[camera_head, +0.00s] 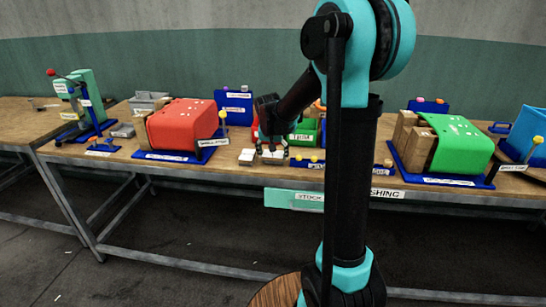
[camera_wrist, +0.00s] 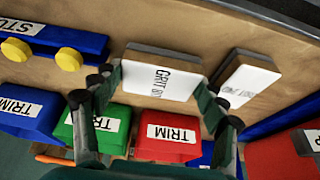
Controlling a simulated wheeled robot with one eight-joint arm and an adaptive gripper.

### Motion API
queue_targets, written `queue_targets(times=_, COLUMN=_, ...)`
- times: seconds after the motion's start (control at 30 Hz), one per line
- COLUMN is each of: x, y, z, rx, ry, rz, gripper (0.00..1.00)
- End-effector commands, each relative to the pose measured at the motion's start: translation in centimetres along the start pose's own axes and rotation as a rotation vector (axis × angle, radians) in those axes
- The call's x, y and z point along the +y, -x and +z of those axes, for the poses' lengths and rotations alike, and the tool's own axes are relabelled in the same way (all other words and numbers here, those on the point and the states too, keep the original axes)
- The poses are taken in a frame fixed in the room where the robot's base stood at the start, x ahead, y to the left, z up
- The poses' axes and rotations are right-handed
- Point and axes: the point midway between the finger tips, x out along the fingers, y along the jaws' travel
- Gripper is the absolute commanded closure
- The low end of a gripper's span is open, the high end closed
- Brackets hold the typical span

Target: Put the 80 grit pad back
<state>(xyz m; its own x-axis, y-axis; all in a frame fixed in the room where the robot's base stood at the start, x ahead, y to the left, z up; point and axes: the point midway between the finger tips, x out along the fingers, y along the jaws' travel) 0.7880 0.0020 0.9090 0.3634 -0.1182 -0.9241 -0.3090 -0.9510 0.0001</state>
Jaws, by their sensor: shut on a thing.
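My gripper (camera_head: 272,147) is at the middle of the bench, over its front part. In the wrist view, my gripper (camera_wrist: 157,86) has a fingertip at each side of a white-topped pad with a grey edge (camera_wrist: 160,78) and is shut on it. Its label reads "GRIT" with a number that looks like 80, though it is small and turned. A second, similar white pad (camera_wrist: 246,82) lies to the right, apart from the held one; its label is too blurred to read. In the head view, a white pad (camera_head: 247,155) shows left of my gripper. I cannot tell whether the held pad touches the bench.
Red (camera_wrist: 168,135), green (camera_wrist: 105,130) and blue (camera_wrist: 30,108) TRIM bins stand close to the fingers. A blue block with yellow knobs (camera_wrist: 68,59) is at the left. In the head view, a red press (camera_head: 183,124) and a green press (camera_head: 457,143) flank the work area.

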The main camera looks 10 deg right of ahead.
Motion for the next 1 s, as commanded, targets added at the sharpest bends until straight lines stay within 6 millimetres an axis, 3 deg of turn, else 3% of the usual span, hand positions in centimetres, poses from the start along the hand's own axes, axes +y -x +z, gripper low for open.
queue_targets(times=0.1, x=0.0, y=-0.9, z=0.4, rx=0.000, ry=0.000, rz=0.000, gripper=0.55)
queue_targets(times=0.47, x=0.0, y=-1.2, z=0.5, rx=0.000, ry=0.000, rz=0.000, gripper=0.55)
queue_targets(times=0.5, x=0.0, y=-1.1, z=0.5, rx=0.000, ry=0.000, rz=0.000, gripper=0.23)
queue_targets(times=0.53, x=0.0, y=-1.1, z=0.5, rx=0.000, ry=0.000, rz=0.000, gripper=0.19)
queue_targets(times=0.87, x=0.0, y=-1.0, z=0.5, rx=0.000, ry=0.000, rz=0.000, gripper=0.19)
queue_targets(times=1.0, x=0.0, y=-0.1, z=0.4, rx=0.000, ry=0.000, rz=0.000, gripper=0.19)
